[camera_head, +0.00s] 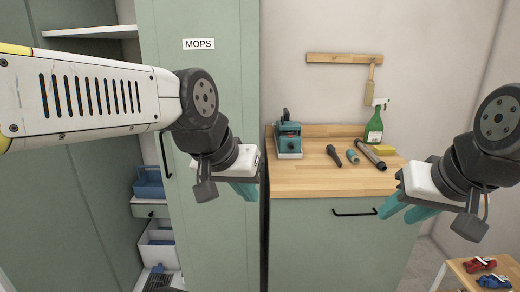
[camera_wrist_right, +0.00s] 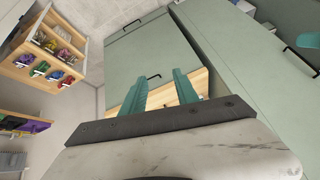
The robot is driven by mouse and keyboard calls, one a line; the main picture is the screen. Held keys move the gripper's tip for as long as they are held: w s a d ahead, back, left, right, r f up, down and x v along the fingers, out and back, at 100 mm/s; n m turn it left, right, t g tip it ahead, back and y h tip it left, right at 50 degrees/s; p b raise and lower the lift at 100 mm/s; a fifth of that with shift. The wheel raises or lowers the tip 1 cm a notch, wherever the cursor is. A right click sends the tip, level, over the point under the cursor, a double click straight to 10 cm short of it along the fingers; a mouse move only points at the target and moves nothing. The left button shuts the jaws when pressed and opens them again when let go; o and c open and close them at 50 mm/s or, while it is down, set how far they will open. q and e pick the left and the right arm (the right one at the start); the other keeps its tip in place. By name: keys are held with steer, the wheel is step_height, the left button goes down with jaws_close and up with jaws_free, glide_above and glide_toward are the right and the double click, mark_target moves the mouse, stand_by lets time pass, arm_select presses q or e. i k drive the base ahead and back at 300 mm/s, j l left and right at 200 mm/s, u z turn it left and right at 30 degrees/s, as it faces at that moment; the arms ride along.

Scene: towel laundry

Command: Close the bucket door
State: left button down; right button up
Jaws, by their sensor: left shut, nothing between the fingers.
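No door with a bucket label is readable. At the left of the head view a green panel (camera_head: 95,195) stands beside an open cabinet; I cannot tell if it is the bucket door. A tall green door (camera_head: 205,50) labelled MOPS, with a black handle (camera_head: 165,157), is right of the opening. My left gripper (camera_head: 246,190) is shut and empty in front of the MOPS door's right edge; my left arm hides part of the door and panel. My right gripper (camera_head: 407,209) is open and empty before the counter's right side; its parted fingers show in the wrist view (camera_wrist_right: 160,80).
The cabinet holds a white shelf (camera_head: 92,31), a blue container (camera_head: 149,183) and a white bin (camera_head: 157,246). A wooden counter (camera_head: 305,182) carries a teal machine (camera_head: 288,138), a green spray bottle (camera_head: 375,128) and tools.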

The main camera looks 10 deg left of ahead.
mark_target(50, 243)
steer(key=k+j, duration=0.1)
steer(key=j, duration=0.5)
steer(key=k+j, duration=0.15)
steer(key=j, duration=0.4)
steer(key=k+j, duration=0.1)
steer(key=j, duration=0.5)
steer(key=k+j, duration=0.1)
steer(key=j, duration=0.45)
steer(key=k+j, duration=0.15)
steer(key=j, duration=0.45)
steer(key=k+j, duration=0.1)
steer(key=j, duration=0.45)
steer(key=k+j, duration=0.1)
steer(key=j, duration=0.5)
steer(key=k+j, duration=0.15)
steer(key=j, duration=0.4)
steer(key=k+j+u, duration=0.1)
steer(key=j, duration=0.25)
steer(key=k+j+u, duration=0.15)
steer(key=j, duration=0.2)
steer(key=j+u, duration=0.1)
steer(key=j, duration=0.2)
